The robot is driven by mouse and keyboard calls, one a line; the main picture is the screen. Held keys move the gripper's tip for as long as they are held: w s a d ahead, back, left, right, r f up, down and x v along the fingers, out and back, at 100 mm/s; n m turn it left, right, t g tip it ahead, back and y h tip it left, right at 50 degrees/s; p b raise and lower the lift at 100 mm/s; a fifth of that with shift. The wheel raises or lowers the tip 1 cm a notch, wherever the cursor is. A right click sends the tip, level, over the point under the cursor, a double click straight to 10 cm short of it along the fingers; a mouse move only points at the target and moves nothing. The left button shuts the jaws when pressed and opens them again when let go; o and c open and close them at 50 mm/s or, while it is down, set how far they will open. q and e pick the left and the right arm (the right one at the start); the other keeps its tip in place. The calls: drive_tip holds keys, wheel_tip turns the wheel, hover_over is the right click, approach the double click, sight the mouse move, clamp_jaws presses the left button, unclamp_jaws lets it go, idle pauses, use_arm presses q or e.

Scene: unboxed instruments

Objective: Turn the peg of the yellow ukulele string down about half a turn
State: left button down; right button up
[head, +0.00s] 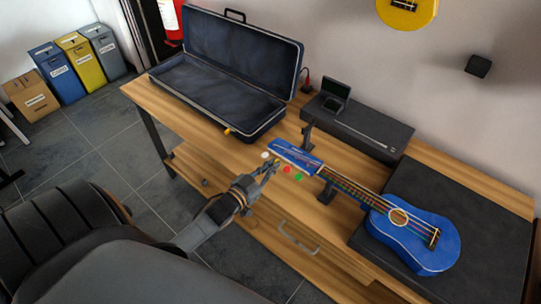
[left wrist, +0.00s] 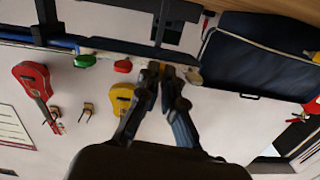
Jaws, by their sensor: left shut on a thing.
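The blue ukulele (head: 417,230) lies with its body on a dark case at the right of the bench and its neck propped toward the left. Its headstock (head: 295,156) has white (head: 264,155), red (head: 286,169) and green (head: 298,176) pegs along the near side. My left gripper (head: 272,166) is at the headstock's near edge, between the white and red pegs. In the left wrist view, its fingers (left wrist: 167,76) are shut on the yellow peg, mostly hidden between them, with the red peg (left wrist: 123,66) and white peg (left wrist: 195,77) either side. My right gripper is not in view.
Dark stands (head: 327,191) hold up the neck. An open, empty instrument case (head: 215,90) stands at the back left. A long dark box (head: 360,125) lies behind the ukulele. The wooden bench top (head: 345,235) is clear in front.

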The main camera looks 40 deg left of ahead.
use_arm(q)
drive_tip(key=m+b, duration=0.1)
drive_tip(key=m, duration=0.7)
drive_tip(key=shift+f+m+y, duration=0.1)
drive_tip(key=shift+m+y, duration=0.2)
drive_tip(key=shift+y, duration=0.1)
drive_tip(key=m+b, duration=0.2)
drive_tip(key=m, duration=0.1)
drive_tip(key=shift+d+t, duration=0.1)
drive_tip(key=shift+t, duration=0.2)
drive_tip(key=shift+m+b, duration=0.9)
drive_tip(key=shift+m, duration=1.2)
drive_tip(key=c, duration=1.5)
unclamp_jaws()
drive_tip(key=shift+s, duration=0.1)
